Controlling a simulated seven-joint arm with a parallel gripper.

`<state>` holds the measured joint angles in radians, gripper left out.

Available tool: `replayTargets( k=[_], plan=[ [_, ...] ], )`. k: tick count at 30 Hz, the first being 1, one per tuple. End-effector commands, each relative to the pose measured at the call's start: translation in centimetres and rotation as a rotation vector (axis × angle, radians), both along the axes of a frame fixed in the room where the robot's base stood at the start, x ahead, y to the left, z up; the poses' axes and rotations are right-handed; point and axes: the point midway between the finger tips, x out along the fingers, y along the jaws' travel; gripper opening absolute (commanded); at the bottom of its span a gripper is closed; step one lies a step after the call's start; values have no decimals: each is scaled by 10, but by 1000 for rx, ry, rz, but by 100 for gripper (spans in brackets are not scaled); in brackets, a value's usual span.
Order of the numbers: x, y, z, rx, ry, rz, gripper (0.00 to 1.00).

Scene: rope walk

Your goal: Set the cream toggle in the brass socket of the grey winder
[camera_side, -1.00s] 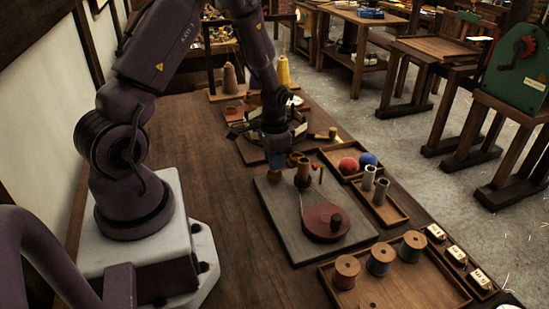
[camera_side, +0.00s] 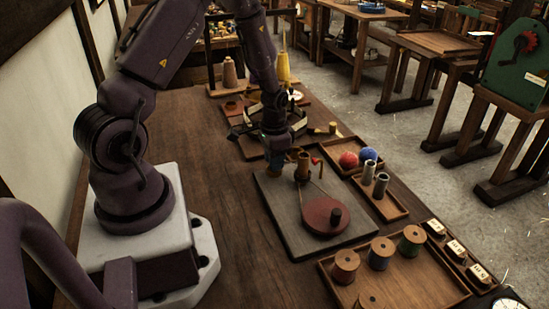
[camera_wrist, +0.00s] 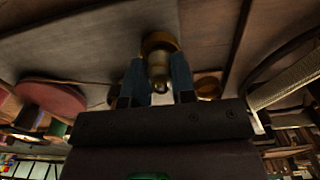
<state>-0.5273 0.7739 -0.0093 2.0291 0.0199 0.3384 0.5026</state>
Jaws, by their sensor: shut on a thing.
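The grey winder (camera_side: 283,222) is a flat grey board with a dark red disc (camera_side: 325,216) at its near end and a brown post (camera_side: 303,167) towards its far side. My gripper (camera_side: 276,158) points down over the board's far left corner. In the wrist view its blue fingers (camera_wrist: 157,82) are shut on the toggle (camera_wrist: 158,72), whose small rounded end shows between them in dull brownish light. The brass socket (camera_wrist: 158,41) shows as a ring right beyond the toggle. I cannot tell whether the toggle is inside the ring or just above it.
A tray with red (camera_side: 348,160) and blue balls and a tray with grey cylinders (camera_side: 381,184) stand right of the winder. A spool tray (camera_side: 425,283) lies in front. A thin line runs from post to disc. The table's left side (camera_side: 215,150) is clear.

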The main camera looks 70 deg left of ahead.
Motion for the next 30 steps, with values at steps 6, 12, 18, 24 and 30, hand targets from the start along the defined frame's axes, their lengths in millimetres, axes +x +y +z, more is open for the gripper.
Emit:
replayTargets(
  k=[6,12,18,24,30],
  plan=[
    [0,0,-2,0,0,0,11],
    [0,0,-2,0,0,0,54],
    [0,0,-2,0,0,0,56],
    [0,0,-2,0,0,0,75],
    [0,0,0,0,-1,0,75]
  ],
)
